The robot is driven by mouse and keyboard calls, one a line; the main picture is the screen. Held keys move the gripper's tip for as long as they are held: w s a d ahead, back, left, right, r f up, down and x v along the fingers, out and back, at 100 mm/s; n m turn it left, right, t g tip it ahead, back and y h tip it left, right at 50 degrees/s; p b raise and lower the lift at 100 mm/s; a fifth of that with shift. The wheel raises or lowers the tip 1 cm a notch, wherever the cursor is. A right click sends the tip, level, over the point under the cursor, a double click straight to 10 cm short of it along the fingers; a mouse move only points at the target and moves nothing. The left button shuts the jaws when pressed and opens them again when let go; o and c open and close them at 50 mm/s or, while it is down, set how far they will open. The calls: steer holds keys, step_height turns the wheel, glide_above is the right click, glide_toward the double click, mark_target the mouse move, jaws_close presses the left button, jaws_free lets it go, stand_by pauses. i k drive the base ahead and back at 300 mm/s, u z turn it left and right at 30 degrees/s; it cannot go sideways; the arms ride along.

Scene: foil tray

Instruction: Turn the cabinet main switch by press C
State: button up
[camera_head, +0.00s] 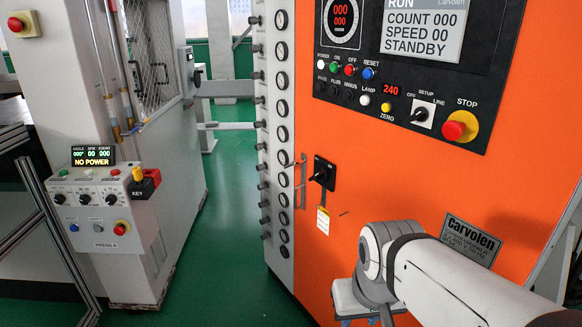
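The orange cabinet (393,185) fills the right half of the head view. A black rotary switch (322,172) on a dark square plate sits on its face, left of centre. Its handle sticks out towards the left, and a small pale tag (323,220) hangs below it. My white and grey arm reaches in from the lower right, in front of the cabinet's lower face. My gripper's fingers do not show. The arm is apart from the switch in the picture, below and right of it.
A control panel (440,75) above the switch has coloured buttons, a red STOP knob (460,126) and a display reading STANDBY. At left, a grey control box (88,205) with a key switch shows NO POWER. Green floor (230,215) lies between the machines.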

mark_target(321, 173)
steer(key=u, duration=0.15)
steer(key=i, duration=1.05)
steer(key=z, duration=0.3)
